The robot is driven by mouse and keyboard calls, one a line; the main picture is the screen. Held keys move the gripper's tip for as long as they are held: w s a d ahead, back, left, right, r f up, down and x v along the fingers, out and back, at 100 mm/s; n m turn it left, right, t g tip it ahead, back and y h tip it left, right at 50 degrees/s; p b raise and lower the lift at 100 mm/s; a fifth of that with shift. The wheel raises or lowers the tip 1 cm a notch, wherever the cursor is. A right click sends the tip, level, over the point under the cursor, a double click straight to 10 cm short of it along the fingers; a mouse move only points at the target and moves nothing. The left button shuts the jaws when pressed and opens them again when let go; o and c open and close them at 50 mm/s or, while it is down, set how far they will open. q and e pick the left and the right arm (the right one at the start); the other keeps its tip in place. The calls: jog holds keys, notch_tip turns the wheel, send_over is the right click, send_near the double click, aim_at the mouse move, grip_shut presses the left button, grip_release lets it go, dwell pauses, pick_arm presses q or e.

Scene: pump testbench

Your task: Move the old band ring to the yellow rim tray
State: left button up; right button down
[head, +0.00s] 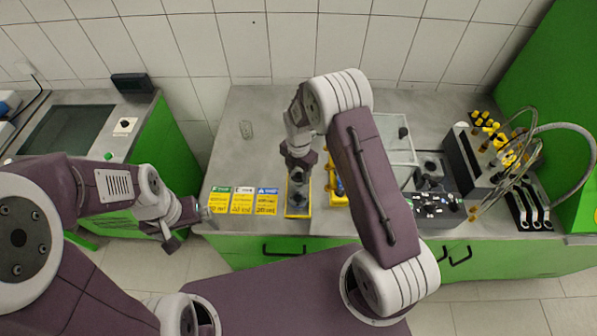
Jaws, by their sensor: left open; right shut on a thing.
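The yellow rim tray (289,213) stands near the front edge of the grey bench, in the middle of the head view. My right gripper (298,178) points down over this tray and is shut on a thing. That thing is too small and too covered by the gripper to make out clearly; I take it to be the old band ring. Whether it touches the tray floor cannot be told. My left gripper (201,212) is open and empty at the bench's front left corner, well apart from the tray.
Right of the tray, a yellow item (337,190) is partly hidden by my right arm. Pump equipment with hoses (490,155) fills the right side.

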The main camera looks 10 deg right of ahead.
jog(key=shift+f, duration=0.15)
dwell(0.4)
jog(key=c, duration=0.6)
grip_release()
notch_tip(320, 180, up, 7)
jog(key=p, duration=0.5)
